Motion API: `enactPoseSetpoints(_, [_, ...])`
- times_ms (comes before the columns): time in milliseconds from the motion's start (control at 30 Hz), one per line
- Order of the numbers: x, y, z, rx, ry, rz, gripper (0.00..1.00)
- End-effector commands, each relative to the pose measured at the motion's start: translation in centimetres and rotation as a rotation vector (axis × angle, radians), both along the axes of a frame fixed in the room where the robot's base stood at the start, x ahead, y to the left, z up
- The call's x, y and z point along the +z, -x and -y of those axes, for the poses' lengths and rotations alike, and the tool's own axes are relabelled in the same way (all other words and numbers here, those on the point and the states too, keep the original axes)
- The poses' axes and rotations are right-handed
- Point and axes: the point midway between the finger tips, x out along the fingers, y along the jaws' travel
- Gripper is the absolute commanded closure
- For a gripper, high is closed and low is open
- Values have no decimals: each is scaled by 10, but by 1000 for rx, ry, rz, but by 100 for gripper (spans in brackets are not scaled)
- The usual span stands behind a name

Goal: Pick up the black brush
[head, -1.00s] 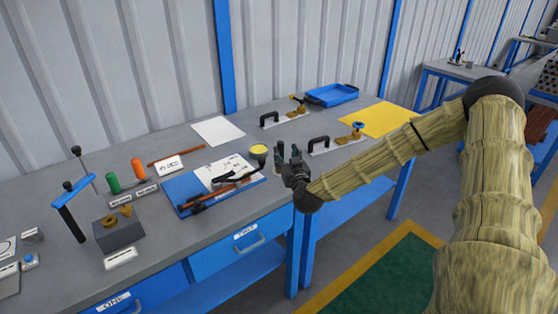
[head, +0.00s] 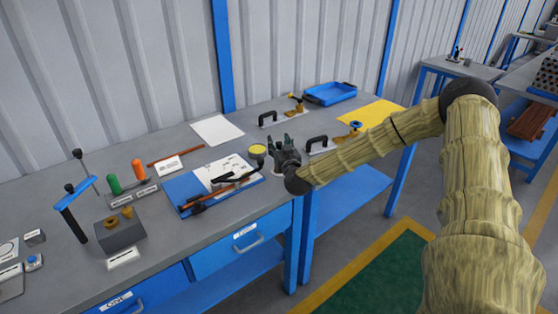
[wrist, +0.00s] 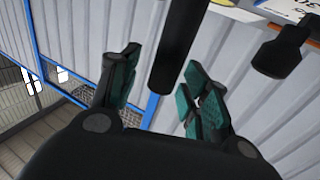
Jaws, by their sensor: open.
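On the blue board (head: 174,190) lie a few slim dark and brown tools (head: 222,184) over white papers; the black one among them may be the brush, but it is too small to tell. My gripper (head: 283,142) is open, fingers up, above the bench's front edge, right of the board and apart from it. In the wrist view, a black rod (wrist: 180,40) shows at the top between the open teal-padded fingers, and another black piece (wrist: 281,52) hangs at upper right. I cannot tell what either belongs to. No hold on anything is clear.
Right of my gripper are black-handled fixtures (head: 317,144), a yellow sheet (head: 375,112) and a blue tray (head: 331,93). A yellow disc (head: 257,149) lies close on the left. Green and orange handles (head: 114,184) and a grey block (head: 121,234) stand farther left.

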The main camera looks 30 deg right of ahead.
Motion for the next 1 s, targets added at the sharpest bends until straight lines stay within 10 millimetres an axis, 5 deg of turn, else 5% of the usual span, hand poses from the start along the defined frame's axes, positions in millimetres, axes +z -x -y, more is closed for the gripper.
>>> enactPoseSetpoints(167, [0, 0, 0, 0, 0, 0, 54])
enactPoseSetpoints(433, [0, 0, 0, 0, 0, 0, 100])
enactPoseSetpoints(1000, [11, 0, 0, 1, 1, 3, 100])
